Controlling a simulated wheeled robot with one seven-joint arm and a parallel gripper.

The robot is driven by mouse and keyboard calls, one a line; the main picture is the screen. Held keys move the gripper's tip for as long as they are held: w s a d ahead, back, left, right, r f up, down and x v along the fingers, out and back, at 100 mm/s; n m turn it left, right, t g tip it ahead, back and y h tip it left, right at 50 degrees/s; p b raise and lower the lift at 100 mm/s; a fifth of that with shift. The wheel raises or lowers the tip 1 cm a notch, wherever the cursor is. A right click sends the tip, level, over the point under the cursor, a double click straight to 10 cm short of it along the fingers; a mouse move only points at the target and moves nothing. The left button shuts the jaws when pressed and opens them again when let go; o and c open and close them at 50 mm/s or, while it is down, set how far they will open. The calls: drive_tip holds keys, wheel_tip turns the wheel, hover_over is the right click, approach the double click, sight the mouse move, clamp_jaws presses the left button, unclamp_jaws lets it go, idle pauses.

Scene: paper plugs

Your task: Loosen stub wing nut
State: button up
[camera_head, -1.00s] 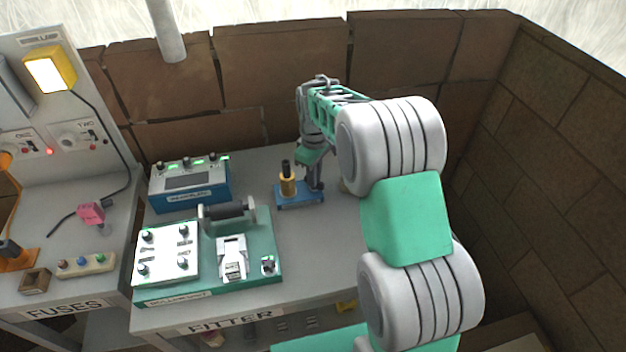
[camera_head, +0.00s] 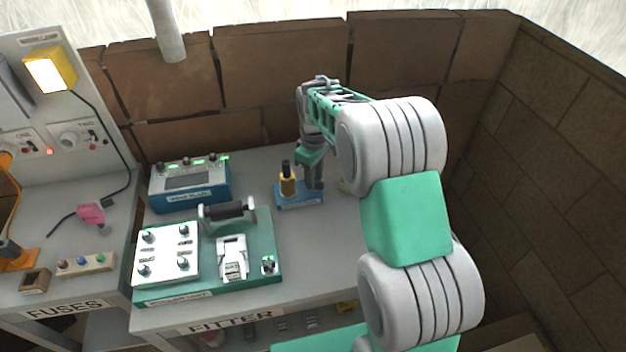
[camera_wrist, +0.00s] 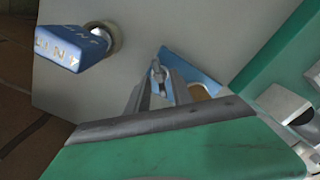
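A small blue stand (camera_head: 300,202) sits on the fitter bench and carries a brass post with a black top (camera_head: 288,182). My gripper (camera_head: 314,186) points down at the right part of this stand, just right of the brass post. In the wrist view, my fingers (camera_wrist: 158,84) come close together around a small grey metal piece (camera_wrist: 157,70), which may be the stub wing nut. The blue stand (camera_wrist: 196,66) shows behind them, with a bit of brass (camera_wrist: 200,92). I cannot tell whether the fingers press on the piece. In the head view the wing nut is hidden by my gripper.
A blue box with a screen (camera_head: 189,184) stands at the back left. A green board (camera_head: 262,232) with a white panel and a roller is in front of it. In the wrist view a blue lettered block (camera_wrist: 72,46) is at upper left. The bench right of the board is clear.

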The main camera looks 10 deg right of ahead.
idle(0.4)
drive_tip(key=shift+r+p, duration=1.25)
drive_tip(key=shift+r, duration=0.75)
wheel_tip(320, 180, up, 4)
drive_tip(key=p, duration=0.2)
drive_tip(key=shift+p, duration=0.35)
